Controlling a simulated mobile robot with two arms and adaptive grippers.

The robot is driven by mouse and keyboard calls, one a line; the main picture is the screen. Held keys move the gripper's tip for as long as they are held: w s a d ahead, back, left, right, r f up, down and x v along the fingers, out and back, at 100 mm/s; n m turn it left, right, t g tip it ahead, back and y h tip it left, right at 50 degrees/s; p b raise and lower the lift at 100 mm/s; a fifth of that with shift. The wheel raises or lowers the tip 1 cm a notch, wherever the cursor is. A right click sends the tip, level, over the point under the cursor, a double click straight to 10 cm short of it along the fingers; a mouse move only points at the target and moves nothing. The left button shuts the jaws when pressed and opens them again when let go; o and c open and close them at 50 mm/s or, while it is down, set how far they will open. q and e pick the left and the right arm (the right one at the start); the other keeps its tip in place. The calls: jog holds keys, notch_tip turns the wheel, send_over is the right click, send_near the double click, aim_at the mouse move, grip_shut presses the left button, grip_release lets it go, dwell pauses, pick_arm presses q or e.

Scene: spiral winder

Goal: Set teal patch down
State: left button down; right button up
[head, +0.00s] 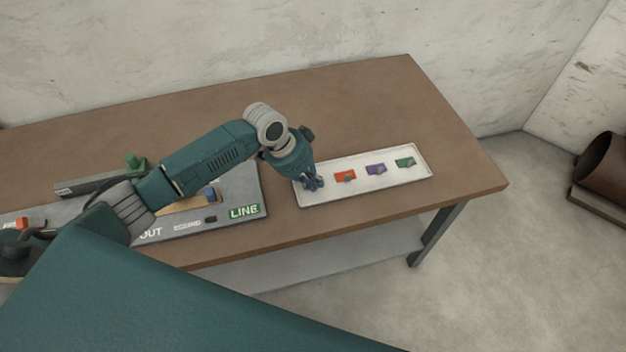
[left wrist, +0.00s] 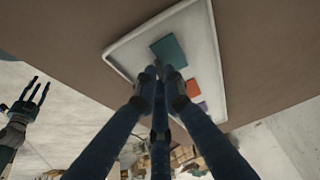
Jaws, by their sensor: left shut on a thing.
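The teal patch (left wrist: 168,51) is a flat dark teal piece at one end of the white tray (head: 393,184), seen in the left wrist view. My left gripper (head: 314,184) is over the tray's left end, pointing down. In the left wrist view its fingertips (left wrist: 157,76) are close together at the patch's edge, shut on it. In the head view the gripper hides the patch. Whether the patch touches the tray floor, I cannot tell. My right gripper (left wrist: 33,99) shows at the left of the left wrist view, fingers apart and empty, away from the tray.
Orange (head: 345,176), purple (head: 376,170) and green (head: 405,163) patches lie in a row in the tray. A grey board with a LINE label (head: 244,212) lies to the left on the brown table (head: 330,110). The table is clear behind the tray.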

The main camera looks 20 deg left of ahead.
pick_arm(q)
jog(key=shift+f, duration=0.15)
jog(key=c, duration=1.9)
grip_release()
jog(key=shift+o, duration=0.2)
pick_arm(e)
jog(key=shift+a, duration=0.3)
pick_arm(q)
jog(key=shift+r, duration=0.2)
jog(key=b+v, duration=0.1)
jog(key=v, duration=1.1)
pick_arm(e)
jog(key=shift+d+f, duration=0.25)
jog(key=shift+f, duration=0.5)
